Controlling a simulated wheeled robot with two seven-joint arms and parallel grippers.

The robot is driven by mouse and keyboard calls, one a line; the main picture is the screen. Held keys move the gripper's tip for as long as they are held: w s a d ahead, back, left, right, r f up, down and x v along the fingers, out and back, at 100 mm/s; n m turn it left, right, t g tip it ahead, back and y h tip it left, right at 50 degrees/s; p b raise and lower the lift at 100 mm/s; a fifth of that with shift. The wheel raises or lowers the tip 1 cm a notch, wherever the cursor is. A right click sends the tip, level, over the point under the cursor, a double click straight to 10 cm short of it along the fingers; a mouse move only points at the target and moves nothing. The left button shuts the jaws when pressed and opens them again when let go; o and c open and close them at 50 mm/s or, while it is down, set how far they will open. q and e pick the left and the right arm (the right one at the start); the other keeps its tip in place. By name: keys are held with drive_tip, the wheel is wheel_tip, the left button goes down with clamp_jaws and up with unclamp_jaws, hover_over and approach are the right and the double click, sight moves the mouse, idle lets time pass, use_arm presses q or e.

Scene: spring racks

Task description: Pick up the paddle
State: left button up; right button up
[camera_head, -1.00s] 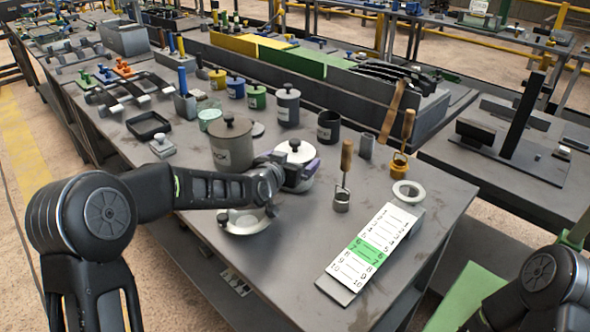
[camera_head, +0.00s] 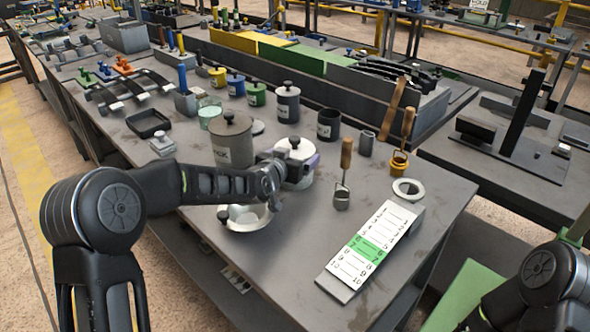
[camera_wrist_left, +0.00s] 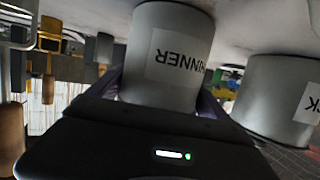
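No thing is marked as the paddle. A flat wooden stick (camera_head: 392,110) leans at the long grey box behind the bench. My left gripper (camera_head: 296,174) is at a pale lidded can (camera_head: 295,148). In the left wrist view this can, labelled THINNER (camera_wrist_left: 170,60), stands between its spread dark purple fingers; contact is hard to judge. My right gripper is out of view; only part of that arm shows at lower right.
A larger grey can (camera_head: 232,145) stands just left of my left gripper. A shallow metal dish (camera_head: 246,219) lies below it. A white-green scale board (camera_head: 368,248) and a white ring (camera_head: 408,190) lie to the right. Several small pots stand behind.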

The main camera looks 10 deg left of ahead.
use_arm(q)
drive_tip(key=c, duration=1.5)
drive_tip(key=shift+w+r, duration=0.15)
drive_tip(key=shift+r, duration=0.65)
wheel_tip(320, 180, up, 9)
drive_tip(key=shift+f, duration=0.1)
